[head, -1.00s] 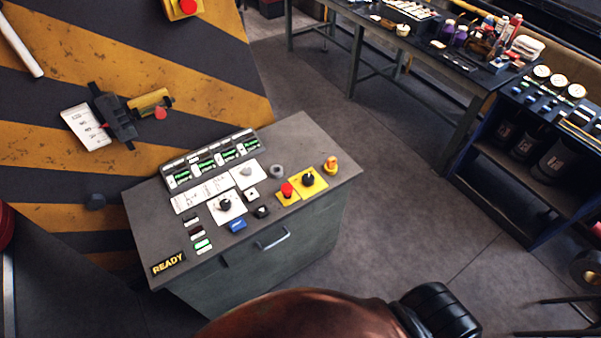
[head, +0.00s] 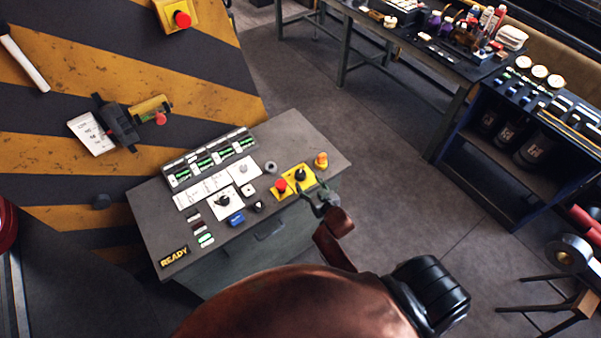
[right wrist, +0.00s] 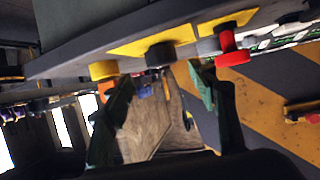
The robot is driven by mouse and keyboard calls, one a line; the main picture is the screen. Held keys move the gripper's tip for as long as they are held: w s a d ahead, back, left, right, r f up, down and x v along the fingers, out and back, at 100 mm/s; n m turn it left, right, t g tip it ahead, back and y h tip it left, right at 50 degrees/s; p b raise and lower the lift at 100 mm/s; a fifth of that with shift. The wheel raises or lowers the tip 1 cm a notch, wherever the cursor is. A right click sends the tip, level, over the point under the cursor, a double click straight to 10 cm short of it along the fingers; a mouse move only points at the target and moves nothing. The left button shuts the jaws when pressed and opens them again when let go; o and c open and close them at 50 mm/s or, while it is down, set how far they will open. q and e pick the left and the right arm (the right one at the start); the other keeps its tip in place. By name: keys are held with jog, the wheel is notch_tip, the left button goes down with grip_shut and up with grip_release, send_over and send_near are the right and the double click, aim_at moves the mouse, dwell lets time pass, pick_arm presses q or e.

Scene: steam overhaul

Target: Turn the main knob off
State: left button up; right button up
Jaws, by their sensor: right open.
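A black knob (head: 300,174) sits on a yellow plate on top of the grey control console (head: 150,205). It also shows in the right wrist view, near the top centre (right wrist: 160,54); I cannot read any label on it. My right gripper (head: 316,193) is open and empty at the console's right front edge, close to this knob and apart from it. In the right wrist view its fingers (right wrist: 160,88) stand to either side of the knob's position, below it in the picture. Another black knob (head: 223,200) sits on a white plate further left. My left gripper is out of view.
A red button (head: 280,186) is just left of the yellow-plate knob, and an orange-yellow knob (head: 321,159) is right of it. A drawer handle (head: 270,230) is on the console front. A workbench (head: 400,35) and blue shelf (head: 520,130) stand beyond open floor.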

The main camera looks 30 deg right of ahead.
aim_at(301, 174)
jog(key=shift+w+f, duration=0.1)
jog(key=shift+w, duration=0.65)
jog(key=shift+x, duration=3.35)
jog(key=c, duration=1.2)
